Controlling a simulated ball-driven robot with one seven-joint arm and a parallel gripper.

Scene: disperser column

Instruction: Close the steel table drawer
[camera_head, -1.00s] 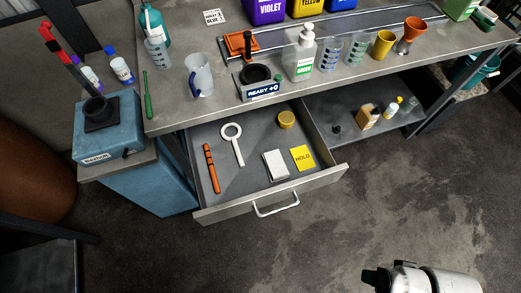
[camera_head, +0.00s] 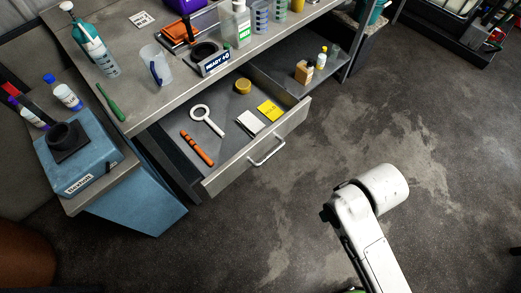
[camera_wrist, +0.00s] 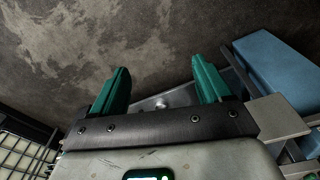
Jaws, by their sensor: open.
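The steel table drawer (camera_head: 230,172) is pulled out from under the bench in the head view. Its front carries a pale bar handle (camera_head: 268,152). Inside lie an orange stick (camera_head: 197,148), a white ring-ended tool (camera_head: 207,120), a white block (camera_head: 249,122), a yellow card (camera_head: 268,110) and a round yellow item (camera_head: 243,86). My arm is to the right of the drawer front, apart from it, in the head view; the fingers do not show there. In the wrist view my gripper (camera_wrist: 160,74) is open, with nothing between its green fingers. A grey metal surface shows beyond them, partly hidden.
The bench top (camera_head: 128,62) holds bottles, cups and a READY display (camera_head: 214,62). A blue cabinet (camera_head: 137,195) with a blue device (camera_head: 85,160) stands left of the drawer. A lower shelf (camera_head: 290,58) with small bottles is to its right. The floor before the drawer is clear.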

